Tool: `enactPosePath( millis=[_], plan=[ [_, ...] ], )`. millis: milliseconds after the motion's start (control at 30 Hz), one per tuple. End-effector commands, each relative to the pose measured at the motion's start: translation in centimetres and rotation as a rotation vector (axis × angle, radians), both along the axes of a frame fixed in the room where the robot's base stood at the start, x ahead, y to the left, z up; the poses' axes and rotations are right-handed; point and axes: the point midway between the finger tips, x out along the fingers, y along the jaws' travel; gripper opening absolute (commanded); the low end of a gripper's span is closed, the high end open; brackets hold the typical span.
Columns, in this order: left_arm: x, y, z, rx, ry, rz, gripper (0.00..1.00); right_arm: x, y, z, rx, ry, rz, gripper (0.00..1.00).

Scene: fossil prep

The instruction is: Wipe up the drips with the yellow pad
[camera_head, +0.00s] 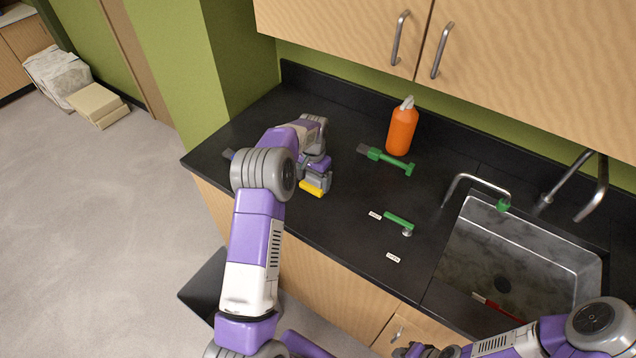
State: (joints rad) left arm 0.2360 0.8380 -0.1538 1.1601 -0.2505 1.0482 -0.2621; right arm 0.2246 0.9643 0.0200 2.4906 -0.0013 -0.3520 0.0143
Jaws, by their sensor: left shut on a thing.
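The yellow pad (313,189) is held in my left gripper (314,182), low over the black counter (345,235) or touching it; I cannot tell which. The left gripper is shut on the pad, and its fingers hide the pad's upper part. No drips can be made out on the dark counter. My right arm comes in at the lower right, and its gripper cannot be made out clearly there.
An orange bottle (402,128) stands at the back of the counter. A green-handled brush (386,160) and a small green tool (398,222) lie on it, near white labels (393,257). A metal sink (470,240) with a red-handled tool (492,304) is at right.

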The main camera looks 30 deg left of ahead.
Motion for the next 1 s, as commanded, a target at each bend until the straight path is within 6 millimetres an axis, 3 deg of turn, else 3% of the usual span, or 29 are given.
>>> enactPosePath(
  millis=[100, 333, 1000],
  plan=[
    [-0.1, 0.2, 1.9, 0.001, -0.002, 0.004, 0.51, 0.0, 0.0, 1.3, 0.0, 0.0, 0.0, 0.43],
    [-0.2, 0.4, 4.0, 0.001, -0.003, 0.008, 0.51, 0.0, 0.0, 2.7, 0.0, 0.0, 0.0, 0.43],
    [-0.3, 0.4, 4.4, 0.0, -0.002, 0.009, 0.51, 0.0, 0.0, 2.8, 0.0, 0.0, 0.0, 0.43]
  ],
)
